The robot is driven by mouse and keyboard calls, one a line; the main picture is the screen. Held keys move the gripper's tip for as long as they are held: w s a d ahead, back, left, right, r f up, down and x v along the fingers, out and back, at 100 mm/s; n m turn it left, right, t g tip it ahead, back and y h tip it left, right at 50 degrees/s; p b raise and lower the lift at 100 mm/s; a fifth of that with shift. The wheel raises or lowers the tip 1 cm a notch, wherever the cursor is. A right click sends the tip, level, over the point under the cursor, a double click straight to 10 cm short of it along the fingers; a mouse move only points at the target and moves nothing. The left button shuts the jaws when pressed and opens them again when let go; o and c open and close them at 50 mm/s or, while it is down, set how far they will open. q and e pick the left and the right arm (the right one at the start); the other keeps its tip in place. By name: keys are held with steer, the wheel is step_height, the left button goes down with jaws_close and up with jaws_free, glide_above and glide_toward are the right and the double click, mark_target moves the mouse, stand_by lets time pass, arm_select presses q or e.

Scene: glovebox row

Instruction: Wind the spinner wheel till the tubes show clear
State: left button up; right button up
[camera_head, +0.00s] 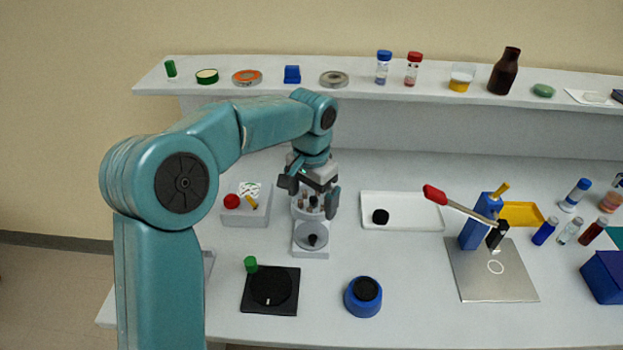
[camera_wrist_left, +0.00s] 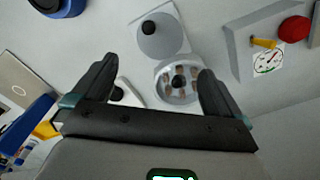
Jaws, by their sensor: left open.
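The spinner is a pale stand with a round clear-walled bowl (camera_wrist_left: 160,92) that holds several small tubes (camera_wrist_left: 194,77) with brownish contents around a black hub. Beside the bowl is a flat grey wheel (camera_head: 311,235) with a black knob; it also shows in the left wrist view (camera_wrist_left: 160,45). My left gripper (camera_head: 310,194) is open and empty, pointing down over the bowl. In the left wrist view its fingers (camera_wrist_left: 158,70) stand apart on either side of the bowl. The head view shows the bowl partly hidden by the gripper. My right gripper is not in view.
A grey box (camera_head: 245,215) with a red button, yellow lever and gauge stands left of the spinner. A black pad (camera_head: 285,302) with a green knob and a blue round device (camera_head: 363,307) lie in front. A white tray (camera_head: 420,224) and a red-handled press (camera_head: 476,232) are right.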

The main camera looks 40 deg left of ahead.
arm_select(q)
step_height(320, 180, up, 6)
steer(key=shift+f, duration=0.25)
stand_by(0.5)
